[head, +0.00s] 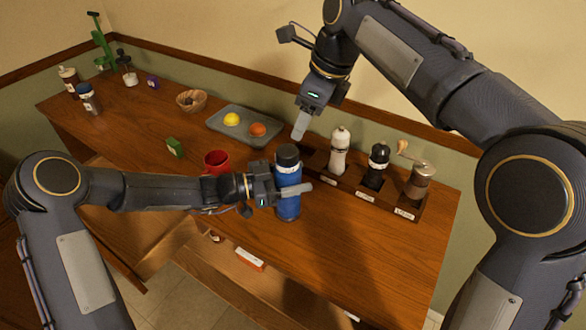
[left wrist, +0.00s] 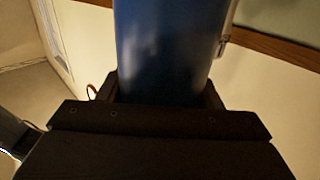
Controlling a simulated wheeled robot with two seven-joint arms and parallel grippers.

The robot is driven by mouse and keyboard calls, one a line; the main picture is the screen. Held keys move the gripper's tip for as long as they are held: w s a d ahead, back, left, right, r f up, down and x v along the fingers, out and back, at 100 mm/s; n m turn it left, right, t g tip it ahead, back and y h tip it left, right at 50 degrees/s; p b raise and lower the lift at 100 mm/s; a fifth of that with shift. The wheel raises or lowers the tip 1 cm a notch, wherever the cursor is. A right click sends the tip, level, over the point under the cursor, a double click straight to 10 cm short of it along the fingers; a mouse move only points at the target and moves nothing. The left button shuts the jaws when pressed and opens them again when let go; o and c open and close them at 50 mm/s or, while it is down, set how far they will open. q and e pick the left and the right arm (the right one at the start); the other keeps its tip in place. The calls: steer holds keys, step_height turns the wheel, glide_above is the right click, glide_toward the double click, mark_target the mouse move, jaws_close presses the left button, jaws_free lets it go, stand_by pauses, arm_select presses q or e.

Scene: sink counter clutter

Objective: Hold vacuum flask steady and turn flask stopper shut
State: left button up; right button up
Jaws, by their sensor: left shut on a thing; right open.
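The vacuum flask (head: 288,206) is a blue cylinder standing upright near the front of the wooden counter. Its dark stopper (head: 287,152) sits on top, above a lighter band. My left gripper (head: 283,190) is shut on the flask's body from the left, with a finger showing across its front. In the left wrist view the blue flask (left wrist: 165,45) rises from between the jaws, and its top is out of the picture. My right gripper (head: 300,124) is open and empty, above and behind the stopper and apart from it.
A wooden rack (head: 345,182) with a white mill (head: 339,152), a black mill (head: 376,165) and a grinder (head: 420,180) stands right of the flask. A red mug (head: 216,162) is to its left. A grey tray (head: 240,139) with two fruits lies behind. An open drawer (head: 225,262) is below.

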steer(key=shift+o, duration=0.7)
step_height(320, 180, down, 7)
steer(key=d+n+g+h, duration=0.1)
steer(key=d+n+h, duration=0.1)
steer(key=n+h, duration=0.4)
steer(key=n, duration=0.2)
steer(key=shift+s+d+f+n, duration=0.15)
steer(key=shift+s+d+n, duration=0.05)
steer(key=shift+d+n, duration=0.1)
steer(key=m+t+h, duration=0.9)
steer(key=m+t, duration=0.4)
steer(key=m, duration=1.8)
glide_toward(279, 159)
steer(key=x, duration=1.2)
steer(key=shift+w+d, duration=0.2)
steer(key=shift+d, duration=0.1)
steer(key=c, duration=1)
